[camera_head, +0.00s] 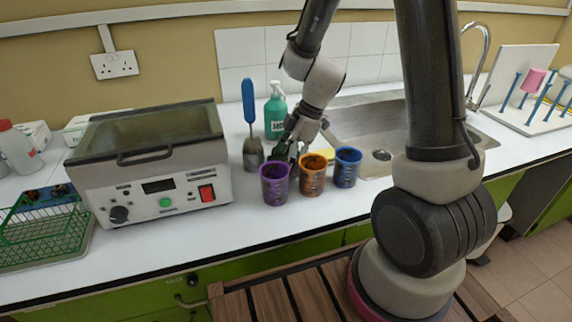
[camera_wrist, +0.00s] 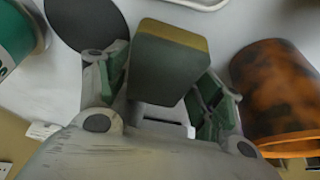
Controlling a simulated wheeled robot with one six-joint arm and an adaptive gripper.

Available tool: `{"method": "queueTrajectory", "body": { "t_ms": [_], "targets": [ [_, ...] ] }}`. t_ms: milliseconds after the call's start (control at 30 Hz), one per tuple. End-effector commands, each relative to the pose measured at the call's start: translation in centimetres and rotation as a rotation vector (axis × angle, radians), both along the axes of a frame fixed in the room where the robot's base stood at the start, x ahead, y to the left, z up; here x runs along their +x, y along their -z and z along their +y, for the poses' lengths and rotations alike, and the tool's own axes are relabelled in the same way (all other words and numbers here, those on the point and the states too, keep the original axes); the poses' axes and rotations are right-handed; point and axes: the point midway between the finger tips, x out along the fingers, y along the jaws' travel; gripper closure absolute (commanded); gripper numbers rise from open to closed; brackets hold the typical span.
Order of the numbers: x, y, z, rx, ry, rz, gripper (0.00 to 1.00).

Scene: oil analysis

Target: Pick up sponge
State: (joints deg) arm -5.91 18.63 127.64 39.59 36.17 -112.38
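The sponge (camera_wrist: 168,68) is a dark grey-green block with a yellow edge. In the wrist view it stands between the two green-padded fingers of my gripper (camera_wrist: 162,95), with both pads close against its sides, so the gripper looks shut on it. In the head view my gripper (camera_head: 284,152) points down just behind the purple and orange cups, low over the counter.
Purple (camera_head: 274,186), orange (camera_head: 312,176) and blue (camera_head: 346,168) cups stand close in front of the gripper. A green pump bottle (camera_head: 275,112) and a grey holder with a blue-handled tool (camera_head: 250,110) stand behind and left. The bath unit (camera_head: 150,170) is further left, the sink (camera_head: 375,125) right.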

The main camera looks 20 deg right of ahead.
Motion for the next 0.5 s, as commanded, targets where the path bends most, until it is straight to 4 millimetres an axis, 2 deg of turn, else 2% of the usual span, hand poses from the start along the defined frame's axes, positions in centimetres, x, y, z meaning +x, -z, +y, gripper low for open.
{"method": "queueTrajectory", "body": {
  "t_ms": [33,100,400,500],
  "targets": [
    [0.0,0.0,0.0,0.0,0.0,0.0,0.44],
    [-0.01,0.0,0.0,0.0,0.0,0.0,0.51],
    [0.0,-0.04,0.0,0.0,0.0,0.0,0.53],
    [0.02,-0.69,0.03,0.001,0.0,-0.001,0.53]
  ]
}}
